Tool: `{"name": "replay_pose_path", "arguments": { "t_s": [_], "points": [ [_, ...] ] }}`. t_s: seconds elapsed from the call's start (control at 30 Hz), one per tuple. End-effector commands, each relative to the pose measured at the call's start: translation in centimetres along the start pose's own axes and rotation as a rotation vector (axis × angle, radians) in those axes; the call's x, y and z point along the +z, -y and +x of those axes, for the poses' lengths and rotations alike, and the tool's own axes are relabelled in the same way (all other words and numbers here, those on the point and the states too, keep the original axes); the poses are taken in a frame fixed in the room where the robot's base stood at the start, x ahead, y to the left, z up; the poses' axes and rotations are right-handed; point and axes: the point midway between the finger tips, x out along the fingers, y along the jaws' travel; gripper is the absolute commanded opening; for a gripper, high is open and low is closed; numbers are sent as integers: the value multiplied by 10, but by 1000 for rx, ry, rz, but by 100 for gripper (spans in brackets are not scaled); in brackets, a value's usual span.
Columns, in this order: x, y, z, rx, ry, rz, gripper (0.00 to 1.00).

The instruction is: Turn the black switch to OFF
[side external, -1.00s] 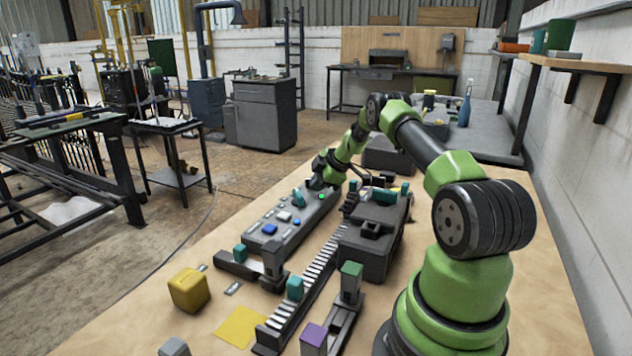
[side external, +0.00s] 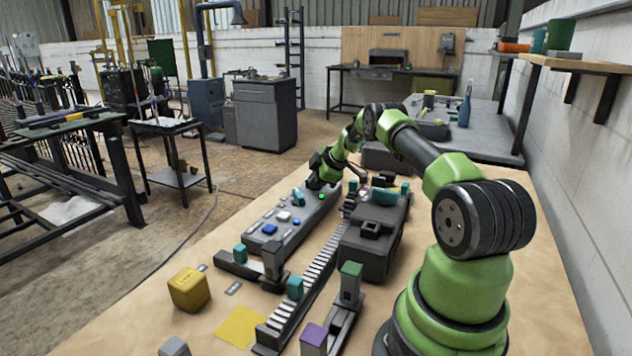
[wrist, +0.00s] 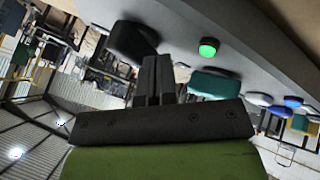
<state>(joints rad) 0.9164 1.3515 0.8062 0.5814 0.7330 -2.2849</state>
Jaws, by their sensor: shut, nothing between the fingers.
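The black switch (wrist: 132,42) is a dark, rounded knob on the grey panel, at the upper left of the wrist view. Its label and setting are not readable. In the side external view it is hidden at the panel's far end, behind my gripper. My gripper (wrist: 157,62) is shut and empty, with its fingertips close to the switch in the picture. I cannot tell whether they touch it. In the side external view my wrist hangs over the far end of the panel (side external: 252,254).
A lit green lamp (wrist: 208,47) and a teal knob (wrist: 213,84) sit beside the switch. White (side external: 283,216) and blue (side external: 269,229) buttons are further along the panel. A rack strip (side external: 318,265) and a dark grey housing (side external: 365,258) stand to the right.

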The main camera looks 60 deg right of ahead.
Motion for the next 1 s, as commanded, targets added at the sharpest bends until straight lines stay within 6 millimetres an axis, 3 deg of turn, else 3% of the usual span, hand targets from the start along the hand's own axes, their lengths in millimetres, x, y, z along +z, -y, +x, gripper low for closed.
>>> {"name": "replay_pose_path", "arguments": {
  "t_s": [0.63,1.0],
  "points": [
    [-4,1,2,94,96,177,0],
    [-11,-3,7,94,91,172,0]
  ]
}}
